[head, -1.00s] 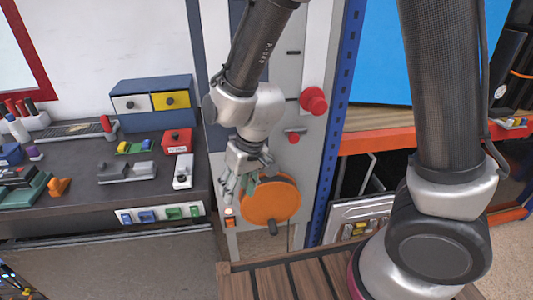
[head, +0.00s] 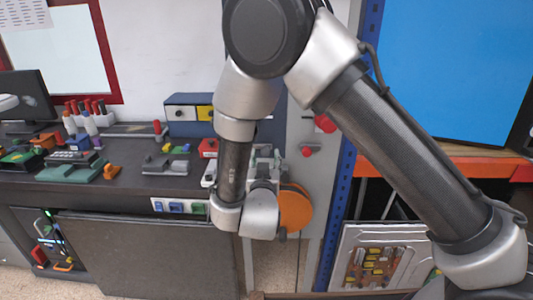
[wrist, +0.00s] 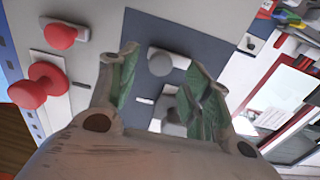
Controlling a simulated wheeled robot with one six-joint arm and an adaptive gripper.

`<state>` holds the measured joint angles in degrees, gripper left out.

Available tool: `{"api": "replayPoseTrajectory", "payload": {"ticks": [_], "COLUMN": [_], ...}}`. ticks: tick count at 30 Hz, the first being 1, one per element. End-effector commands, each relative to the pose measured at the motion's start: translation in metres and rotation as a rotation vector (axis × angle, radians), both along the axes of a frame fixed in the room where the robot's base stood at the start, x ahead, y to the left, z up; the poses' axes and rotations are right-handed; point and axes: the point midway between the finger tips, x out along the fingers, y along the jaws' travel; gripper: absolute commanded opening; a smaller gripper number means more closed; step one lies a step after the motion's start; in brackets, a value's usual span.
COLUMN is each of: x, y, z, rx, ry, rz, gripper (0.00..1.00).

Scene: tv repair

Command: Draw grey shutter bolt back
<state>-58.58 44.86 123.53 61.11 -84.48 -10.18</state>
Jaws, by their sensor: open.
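My gripper (wrist: 163,80) is open, its green-padded fingers spread in front of a dark blue strip of panel (wrist: 205,55). In the wrist view a round grey knob (wrist: 160,63) shows beyond the fingertips, with a pale bar beside it. A second grey piece (wrist: 171,112) sits lower between the fingers and is partly covered by one. I cannot tell which of these is the shutter bolt, and I see no finger closed on either. In the head view my gripper (head: 265,157) is at the panel, mostly hidden by my arm.
Two red knobs, one large (head: 325,123) and one small (head: 307,151), stick out of the grey panel beside the gripper. An orange disc (head: 296,209) is just below. A cluttered dark workbench (head: 120,186) lies left; a blue post (head: 338,215) stands right.

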Motion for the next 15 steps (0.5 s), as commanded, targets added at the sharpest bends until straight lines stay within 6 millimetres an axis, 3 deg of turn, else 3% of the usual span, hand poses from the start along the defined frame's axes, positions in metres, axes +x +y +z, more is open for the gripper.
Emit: {"api": "replayPoseTrajectory", "payload": {"ticks": [6,15], "x": [0.036,0.051], "y": [-0.001,-0.001], "z": [0.000,0.000], "rx": [0.002,0.001], "ry": [0.001,0.002], "rz": [-0.001,0.002], "gripper": [0.49,0.49]}}
